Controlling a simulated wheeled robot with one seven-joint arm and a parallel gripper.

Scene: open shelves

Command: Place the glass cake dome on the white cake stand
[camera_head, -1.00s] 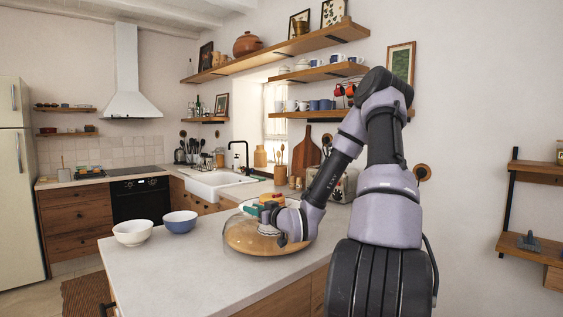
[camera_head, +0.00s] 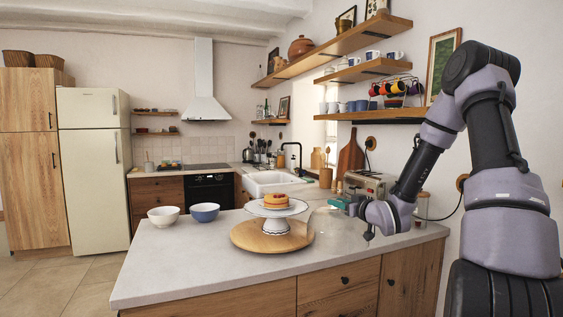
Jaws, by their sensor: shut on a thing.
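The white cake stand (camera_head: 270,212) has a dark patterned rim and a footed base. It stands upright on a round wooden board (camera_head: 252,240) on the counter, with a small cake (camera_head: 276,200) on its plate. My gripper (camera_head: 368,232) is to the right of the stand, low over the counter. It is shut on the glass cake dome (camera_head: 335,228), which shows only as a faint clear outline between the gripper and the stand. The dome is apart from the cake. My gripper's fingertips are small and partly hidden, and I cannot tell how far the dome is above the counter.
A white bowl (camera_head: 163,217) and a blue bowl (camera_head: 205,213) stand on the counter to the left. A toaster (camera_head: 364,184) and a glass jar (camera_head: 421,206) are behind and beside my gripper. The front left of the counter (camera_head: 180,262) is clear.

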